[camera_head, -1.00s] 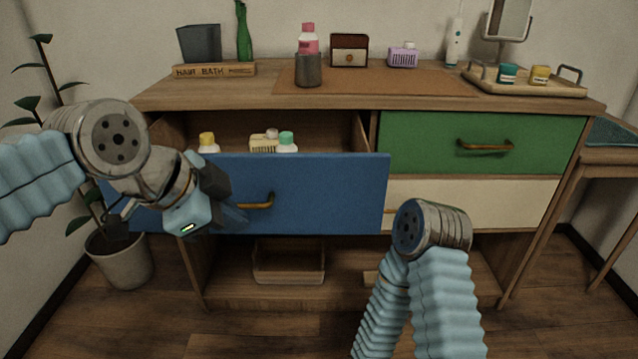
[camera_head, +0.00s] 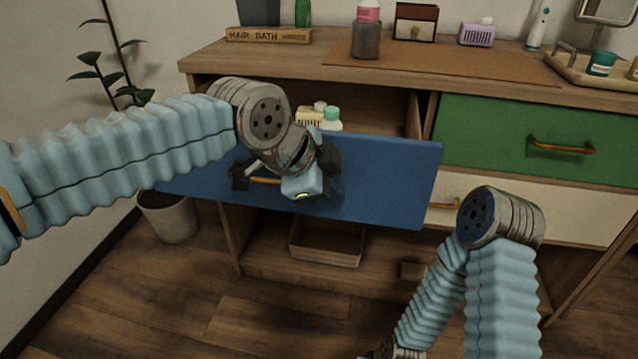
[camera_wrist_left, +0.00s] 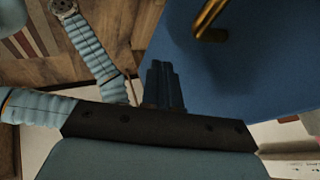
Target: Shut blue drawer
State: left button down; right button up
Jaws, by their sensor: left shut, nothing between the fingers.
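The blue drawer (camera_head: 390,180) is pulled out of the wooden cabinet, and its open top shows in the head view. Its brass handle (camera_head: 265,181) is partly behind my left gripper. My left gripper (camera_head: 338,188) is shut and empty in front of the drawer's face, to the right of the handle. In the left wrist view the closed fingers (camera_wrist_left: 164,85) point at the blue front (camera_wrist_left: 245,75), with the handle (camera_wrist_left: 210,25) up and to the right. I cannot tell whether the fingers touch the front. My right gripper is out of view.
A green drawer (camera_head: 485,135) and a cream drawer (camera_head: 590,215) are shut at right. A wooden tray (camera_head: 325,250) lies below. A potted plant (camera_head: 168,215) stands at left.

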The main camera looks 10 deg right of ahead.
pick_arm(q)
jog(key=shift+w+d, duration=0.15)
jog(key=shift+w, duration=0.4)
jog(key=shift+w+d, duration=0.15)
jog(key=shift+w, duration=0.4)
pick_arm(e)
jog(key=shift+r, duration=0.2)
